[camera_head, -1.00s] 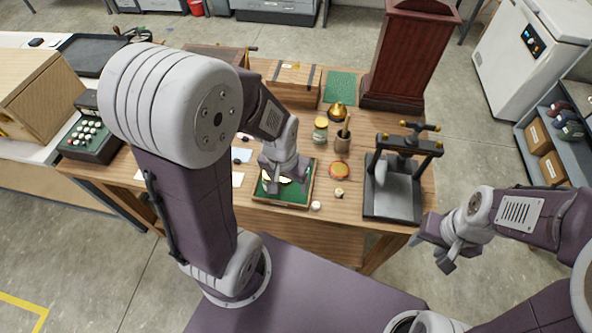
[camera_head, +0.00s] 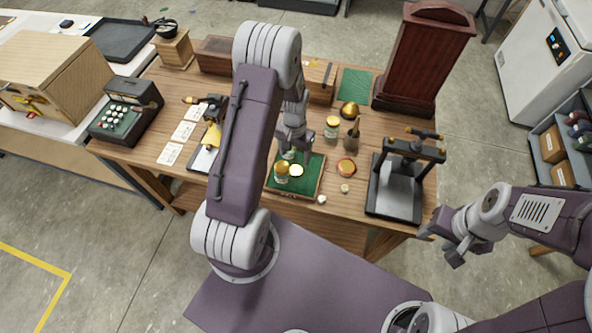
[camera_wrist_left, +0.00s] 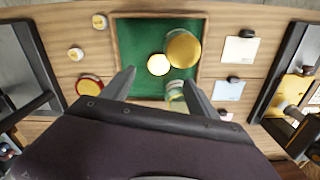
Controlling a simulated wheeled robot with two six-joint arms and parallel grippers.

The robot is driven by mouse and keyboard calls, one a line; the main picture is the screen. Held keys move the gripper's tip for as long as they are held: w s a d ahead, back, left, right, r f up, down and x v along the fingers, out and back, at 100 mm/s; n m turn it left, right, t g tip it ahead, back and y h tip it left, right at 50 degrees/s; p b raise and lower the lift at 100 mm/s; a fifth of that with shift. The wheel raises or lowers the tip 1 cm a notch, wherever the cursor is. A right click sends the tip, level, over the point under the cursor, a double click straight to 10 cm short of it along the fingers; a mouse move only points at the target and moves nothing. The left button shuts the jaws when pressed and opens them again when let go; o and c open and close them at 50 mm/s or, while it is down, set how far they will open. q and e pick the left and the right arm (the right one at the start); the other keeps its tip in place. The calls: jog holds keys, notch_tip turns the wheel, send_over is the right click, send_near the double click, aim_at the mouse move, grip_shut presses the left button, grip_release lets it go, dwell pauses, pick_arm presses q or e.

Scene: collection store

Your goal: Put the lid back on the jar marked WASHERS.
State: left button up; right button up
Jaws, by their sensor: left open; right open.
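A green-lined tray (camera_head: 317,184) with a wooden rim lies on the wooden table. In it stand a jar with a large gold lid (camera_head: 281,168) and a pale yellow disc (camera_head: 296,171); the wrist view shows the gold lid (camera_wrist_left: 183,48) and disc (camera_wrist_left: 158,64) touching or nearly so. A greenish glass jar (camera_wrist_left: 175,92) is partly hidden beside my left gripper's right finger. No label reading WASHERS is legible. My left gripper (camera_head: 296,154) is open over the tray's far part, its fingers also in the wrist view (camera_wrist_left: 158,88). My right gripper (camera_head: 455,250) is open and empty, off the table's right front.
Right of the tray lie a red-rimmed disc (camera_head: 347,168) and small round pieces (camera_head: 322,199). Behind are another gold-lidded jar (camera_head: 332,127), a brown cup (camera_head: 352,141) and a gold object (camera_head: 349,109). A black press (camera_head: 397,185) stands right; white cards (camera_head: 184,131) lie left.

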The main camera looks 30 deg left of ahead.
aim_at(296, 169)
pick_arm(q)
jog(key=shift+f, duration=0.1)
notch_tip(296, 169, down, 3)
jog(key=shift+f+p, duration=0.1)
jog(key=shift+p, duration=0.45)
jog(key=shift+f, duration=0.3)
jog(key=shift+w+f, duration=0.1)
jog(key=shift+f, duration=0.05)
jog(key=f, duration=0.1)
jog(key=f+p, duration=0.1)
jog(key=f, duration=0.2)
jog(key=shift+w+p, duration=0.3)
jog(key=shift+p, duration=0.1)
jog(key=shift+f, duration=0.45)
